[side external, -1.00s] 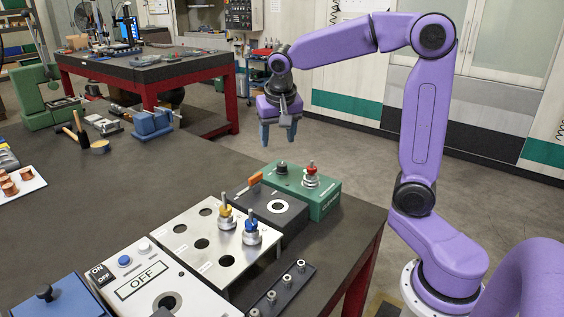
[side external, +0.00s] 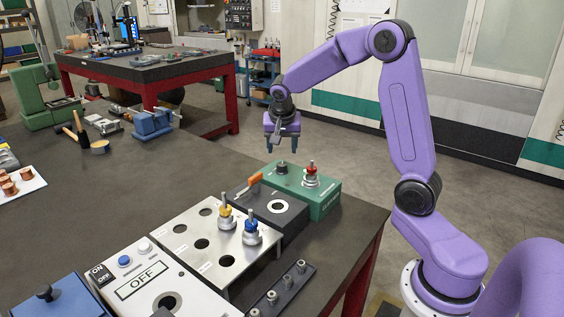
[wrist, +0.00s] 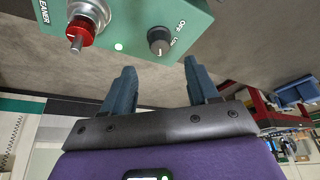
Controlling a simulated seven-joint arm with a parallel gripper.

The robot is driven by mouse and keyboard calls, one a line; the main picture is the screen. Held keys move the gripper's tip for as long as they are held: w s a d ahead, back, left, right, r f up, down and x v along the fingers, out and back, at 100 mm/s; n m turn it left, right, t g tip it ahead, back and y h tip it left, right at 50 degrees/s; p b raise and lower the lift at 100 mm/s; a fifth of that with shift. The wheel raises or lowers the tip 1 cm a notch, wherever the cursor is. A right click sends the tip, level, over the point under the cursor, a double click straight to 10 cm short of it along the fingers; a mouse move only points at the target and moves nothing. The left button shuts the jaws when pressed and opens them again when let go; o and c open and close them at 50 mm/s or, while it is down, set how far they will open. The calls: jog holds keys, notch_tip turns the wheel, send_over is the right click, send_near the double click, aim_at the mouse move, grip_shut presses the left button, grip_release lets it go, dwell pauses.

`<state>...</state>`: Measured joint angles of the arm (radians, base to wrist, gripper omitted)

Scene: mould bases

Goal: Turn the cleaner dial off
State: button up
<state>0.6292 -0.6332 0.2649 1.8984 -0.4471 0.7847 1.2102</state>
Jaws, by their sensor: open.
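The green cleaner box (side external: 325,202) stands at the far right end of the bench's row of units. Its small black dial (side external: 282,168) sits on its top left. The dial also shows in the wrist view (wrist: 159,41), beside the printed word OFF and another label that is hard to read. A white pointer mark shows on the dial. My gripper (side external: 282,149) is above and apart from the dial. In the wrist view my gripper (wrist: 159,66) has its two fingers spread with nothing between them, and the dial lies just beyond the gap.
A red-topped metal fitting (side external: 311,174) stands beside the dial on the same box. A black box (side external: 292,219) with an orange lever (side external: 254,179) is just in front. A plate (side external: 178,240) with yellow and blue plungers is nearer.

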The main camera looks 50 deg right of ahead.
aim_at(282, 164)
jog(key=x, duration=0.7)
jog(key=shift+w+f, duration=0.1)
jog(key=shift+f, duration=0.1)
jog(key=c, duration=1)
